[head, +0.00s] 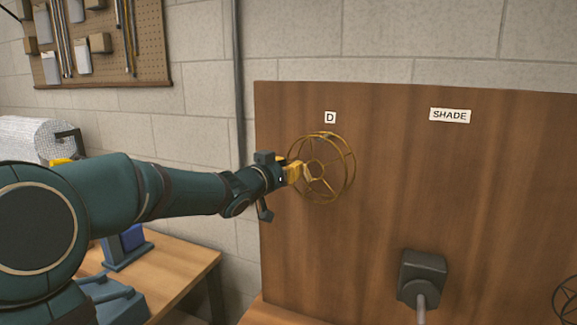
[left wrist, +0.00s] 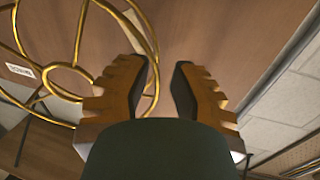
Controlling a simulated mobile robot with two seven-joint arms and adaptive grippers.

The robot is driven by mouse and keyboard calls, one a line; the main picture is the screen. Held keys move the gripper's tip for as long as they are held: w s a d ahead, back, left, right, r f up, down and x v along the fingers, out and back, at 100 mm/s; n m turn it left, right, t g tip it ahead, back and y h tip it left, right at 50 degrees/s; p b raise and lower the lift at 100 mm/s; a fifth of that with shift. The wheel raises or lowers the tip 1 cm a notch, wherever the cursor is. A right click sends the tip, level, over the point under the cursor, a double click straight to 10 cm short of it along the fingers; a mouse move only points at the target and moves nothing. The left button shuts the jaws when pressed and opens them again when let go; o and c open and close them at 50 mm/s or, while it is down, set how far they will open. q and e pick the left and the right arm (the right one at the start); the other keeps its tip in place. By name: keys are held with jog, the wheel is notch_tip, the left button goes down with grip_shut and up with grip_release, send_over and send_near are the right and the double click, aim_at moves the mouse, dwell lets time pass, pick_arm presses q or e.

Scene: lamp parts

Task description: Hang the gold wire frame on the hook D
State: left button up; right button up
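The gold wire frame (head: 349,172), two rings with spokes and a hub, is upright against the brown wooden board, below the label D (head: 330,117). A small grey piece, apparently hook D (head: 327,135), shows at the frame's top edge; the contact there is too small to make out. My left gripper (head: 303,172) is at the frame's left side. In the left wrist view my left gripper (left wrist: 164,80) has a gap between its fingers, and the frame (left wrist: 78,45) lies to the left, its rim passing close by the left finger. My right gripper is not in view.
The wooden board (head: 480,200) also bears a SHADE label (head: 450,115). A dark grey block (head: 422,275) with a rod is in front of it. A black wire piece (head: 568,302) shows at the right edge. A wooden table (head: 180,265) stands at lower left.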

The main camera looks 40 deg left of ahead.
pick_arm(q)
jog(key=shift+o, duration=0.7)
jog(key=shift+s+r, duration=0.1)
jog(key=s+d, duration=0.1)
jog(key=s, duration=1)
jog(key=shift+s, duration=0.35)
jog(key=shift+d, duration=0.1)
